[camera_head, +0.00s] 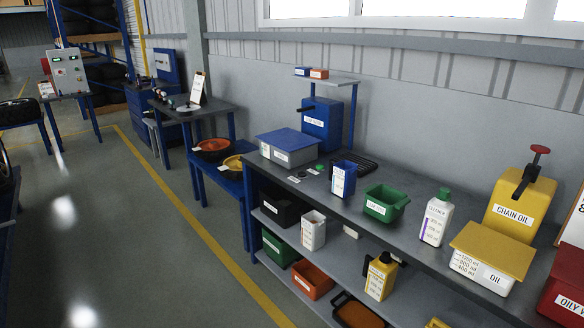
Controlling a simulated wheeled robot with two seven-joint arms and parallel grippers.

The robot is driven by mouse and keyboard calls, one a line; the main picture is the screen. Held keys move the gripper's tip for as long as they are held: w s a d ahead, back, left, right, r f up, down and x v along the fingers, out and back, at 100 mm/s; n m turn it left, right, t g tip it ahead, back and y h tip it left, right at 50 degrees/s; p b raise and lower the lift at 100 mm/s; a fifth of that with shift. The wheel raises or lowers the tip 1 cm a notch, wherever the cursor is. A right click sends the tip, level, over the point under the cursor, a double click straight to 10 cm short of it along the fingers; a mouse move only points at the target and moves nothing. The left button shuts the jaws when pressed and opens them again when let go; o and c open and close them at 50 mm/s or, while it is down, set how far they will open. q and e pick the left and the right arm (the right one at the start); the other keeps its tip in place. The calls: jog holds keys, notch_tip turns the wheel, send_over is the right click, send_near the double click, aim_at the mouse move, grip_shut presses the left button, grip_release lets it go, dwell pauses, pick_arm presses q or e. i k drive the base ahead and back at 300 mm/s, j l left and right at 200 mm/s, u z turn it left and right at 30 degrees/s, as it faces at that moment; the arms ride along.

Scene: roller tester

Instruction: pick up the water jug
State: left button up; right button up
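No label reads clearly as water, so I cannot tell for sure which container is the water jug. A blue open-topped container (343,179) with a white label stands upright on the dark workbench, left of a green bin. A white open-topped jug-like container (312,230) stands on the shelf below. A blue dispenser (321,123) with a white label and a dark tap stands at the back of the bench. Neither of my grippers is in view.
The floor (150,240) at left is clear.

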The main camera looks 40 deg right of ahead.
aim_at(343, 174)
jog(key=i+z, duration=0.15)
jog(key=i, duration=0.4)
jog(key=i+j+z, duration=0.2)
jog(key=i, duration=0.3)
jog(key=i+j+z, duration=0.15)
jog(key=i, duration=0.35)
